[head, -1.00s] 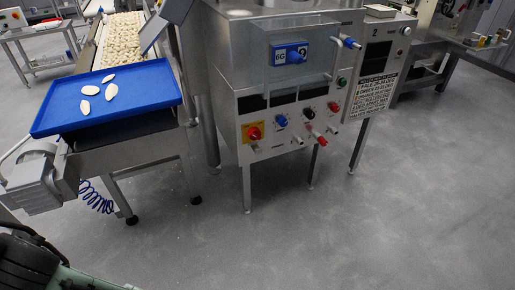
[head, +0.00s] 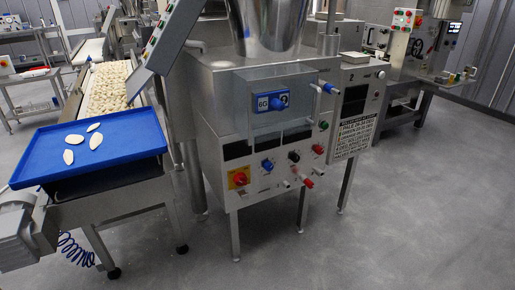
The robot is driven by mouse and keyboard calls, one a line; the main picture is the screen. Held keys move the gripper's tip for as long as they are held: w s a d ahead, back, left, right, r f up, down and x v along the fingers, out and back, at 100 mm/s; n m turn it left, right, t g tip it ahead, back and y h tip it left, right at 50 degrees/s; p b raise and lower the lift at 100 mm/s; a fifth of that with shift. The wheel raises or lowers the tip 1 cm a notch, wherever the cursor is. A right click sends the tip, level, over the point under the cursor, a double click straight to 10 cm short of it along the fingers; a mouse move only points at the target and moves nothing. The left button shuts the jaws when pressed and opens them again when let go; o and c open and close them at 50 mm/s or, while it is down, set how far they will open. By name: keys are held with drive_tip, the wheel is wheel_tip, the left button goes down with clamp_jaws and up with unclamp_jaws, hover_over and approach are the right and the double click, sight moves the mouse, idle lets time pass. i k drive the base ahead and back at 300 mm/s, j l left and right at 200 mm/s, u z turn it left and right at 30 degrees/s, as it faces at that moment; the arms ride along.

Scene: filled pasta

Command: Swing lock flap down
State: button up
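A steel machine (head: 222,150) stands in the middle of the head view. On its upper front is a clear, box-like cover (head: 225,92), and a blue panel marked 60 (head: 263,103) shows at it. A small lever with a blue tip (head: 329,88) sticks out at the cover's right side. I cannot tell for certain which of these parts is the lock flap, or whether it is up or down. My gripper is not in view.
Below the cover are several knobs, including a red one on yellow (head: 240,178). A printed sign (head: 354,136) hangs at right. A blue tray (head: 92,150) with pasta pieces and a conveyor (head: 81,95) stand at left. Grey floor (head: 400,225) in front is clear.

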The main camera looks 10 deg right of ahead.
sight(244, 195)
drive_tip(key=i+j+z, duration=0.15)
drive_tip(key=j, duration=0.35)
drive_tip(key=i+j+z, duration=0.2)
drive_tip(key=j, duration=0.35)
drive_tip(key=j+z, duration=0.15)
drive_tip(key=j, duration=0.4)
drive_tip(key=i+j+z, duration=0.15)
drive_tip(key=j, duration=0.4)
drive_tip(key=i, duration=0.5)
